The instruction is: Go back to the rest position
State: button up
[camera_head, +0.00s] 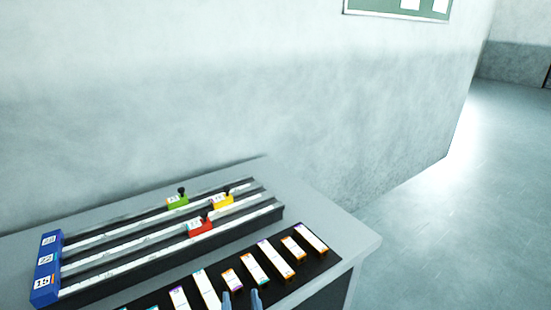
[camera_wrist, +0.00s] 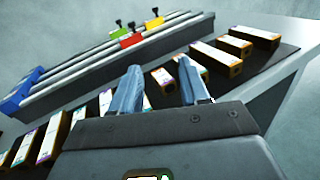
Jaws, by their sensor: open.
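My gripper (camera_head: 241,299) shows at the bottom edge of the head view, over the front part of the table. In the wrist view my gripper (camera_wrist: 162,84) has its two blue-grey fingers apart, with nothing held between them. The fingers point toward the rail unit, and small boxes lie around and beyond them. Most of my arm is out of the head view.
A rail unit (camera_head: 150,248) has a blue end block (camera_head: 46,268) and green (camera_head: 178,202), yellow (camera_head: 222,201) and red (camera_head: 200,228) sliders. Several small boxes (camera_head: 207,288) lie on a black mat (camera_head: 325,262). A wall stands behind; open floor (camera_head: 455,220) lies right.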

jog(key=s+d+f+m+g, duration=0.2)
jog(key=s+d+f+m, duration=0.1)
jog(key=s+d+m, duration=0.55)
jog(key=s+d+f+m+g, duration=0.1)
jog(key=s+d+f+m, duration=0.3)
jog(key=s+d+m, duration=0.45)
jog(key=s+d+r+m+h, duration=0.1)
jog(key=s+d+r+m, duration=0.4)
jog(key=s+r+m, duration=0.2)
jog(key=s+d+r+m+h, duration=0.2)
jog(key=s+d+r+m, duration=0.4)
jog(key=s+m, duration=0.6)
notch_tip(320, 180, up, 2)
jog(key=shift+r+m+t+h, duration=0.1)
jog(key=shift+m+t+h, duration=0.2)
jog(key=shift+m, duration=0.3)
jog(key=shift+a, duration=0.1)
